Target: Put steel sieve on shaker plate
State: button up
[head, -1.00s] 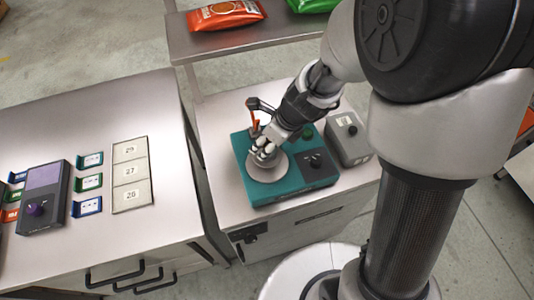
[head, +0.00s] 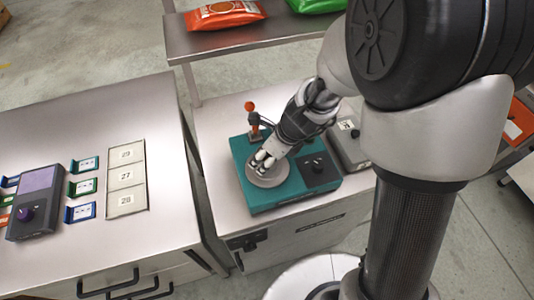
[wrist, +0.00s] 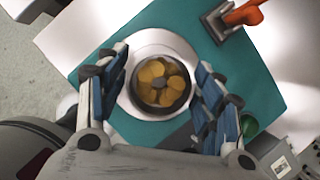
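In the wrist view a round steel sieve (wrist: 161,84) with a dark inside and several yellow-brown pieces in it sits over the middle of the pale round shaker plate (wrist: 158,38). The plate (head: 268,182) is on top of a teal shaker (head: 290,196) in the head view, where my gripper largely hides the sieve. My gripper (wrist: 161,100) is open, its blue-padded fingers on either side of the sieve with visible gaps. In the head view my gripper (head: 262,161) is low over the plate.
An orange-knobbed lever (head: 250,106) stands at the shaker's back left corner. A grey box (head: 350,150) is to its right. A shelf (head: 240,42) with orange and green bags is behind. A left bench (head: 90,125) holds a purple-screened device (head: 37,198) and numbered tiles (head: 126,176).

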jog(key=shift+o, duration=0.6)
jog(key=shift+r, duration=0.1)
jog(key=shift+r+p, duration=0.35)
jog(key=s+d+r+n+p, duration=0.2)
jog(key=r+n+p, duration=0.1)
jog(key=r, duration=0.5)
jog(key=s+d+r+n+p, duration=0.2)
jog(key=s+r+p, duration=0.1)
jog(key=r, duration=0.5)
jog(key=s+d+r+n+t+h, duration=0.1)
jog(key=s+d+r+n, duration=0.3)
jog(key=s+n, duration=0.3)
jog(key=s+d+r+n+t+h, duration=0.1)
jog(key=s+d+r+n, duration=0.3)
jog(key=n, duration=0.9)
jog(key=s+r+h, duration=0.1)
jog(key=s+r, duration=0.1)
jog(key=s, duration=0.1)
jog(key=shift+s+d+r+h, duration=0.25)
jog(key=shift+s+d+h, duration=0.05)
jog(key=shift+s+d, duration=0.05)
